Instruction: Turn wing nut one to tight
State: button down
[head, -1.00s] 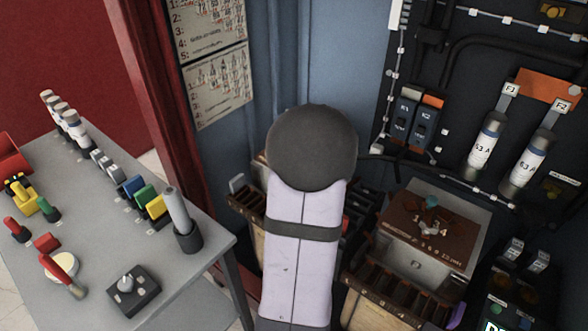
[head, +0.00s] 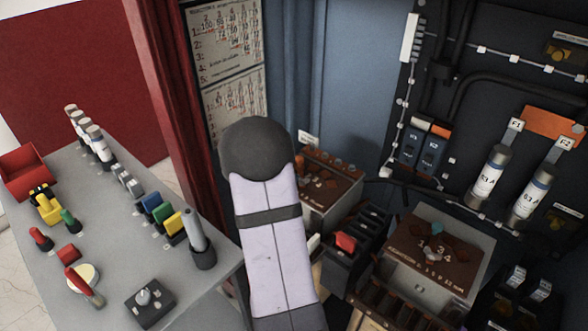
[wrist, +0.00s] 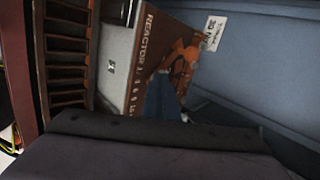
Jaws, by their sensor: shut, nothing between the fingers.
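In the head view, a box with a brown top and orange fittings (head: 325,182) stands behind my arm. A similar box (head: 435,248) with dark orange wing-shaped parts and a teal piece stands to the right. I cannot tell which part is wing nut one. The wrist view shows a brown plate lettered REACTOR (wrist: 150,60), with orange wing-shaped parts (wrist: 183,62) and a blue piece (wrist: 162,98) beside them. My gripper (wrist: 150,140) is a dark, shut shape across the bottom of that view, apparently near the plate and holding nothing. In the head view my arm hides it.
A grey table (head: 105,235) with fuses, coloured plugs and a red bin (head: 28,170) stands at the left. A red post (head: 165,110) stands beside it. A dark panel with two large fuses (head: 490,175) is at the right.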

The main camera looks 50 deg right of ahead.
jog(key=shift+w+p, duration=0.2)
jog(key=shift+p, duration=0.1)
jog(key=shift+w+d, duration=0.1)
dwell(0.3)
jog(key=shift+d, duration=0.15)
jog(key=shift+s+d+r+g, duration=0.15)
jog(key=shift+s+d+g, duration=0.15)
jog(key=shift+s+d, duration=0.15)
dwell(0.4)
jog(key=shift+w+a, duration=0.15)
jog(key=shift+a, duration=0.35)
jog(key=a+f+v, duration=0.2)
jog(key=v, duration=1)
jog(key=shift+w+a+r+p, duration=0.25)
jog(key=shift+w+p, duration=0.1)
jog(key=shift+w, duration=0.3)
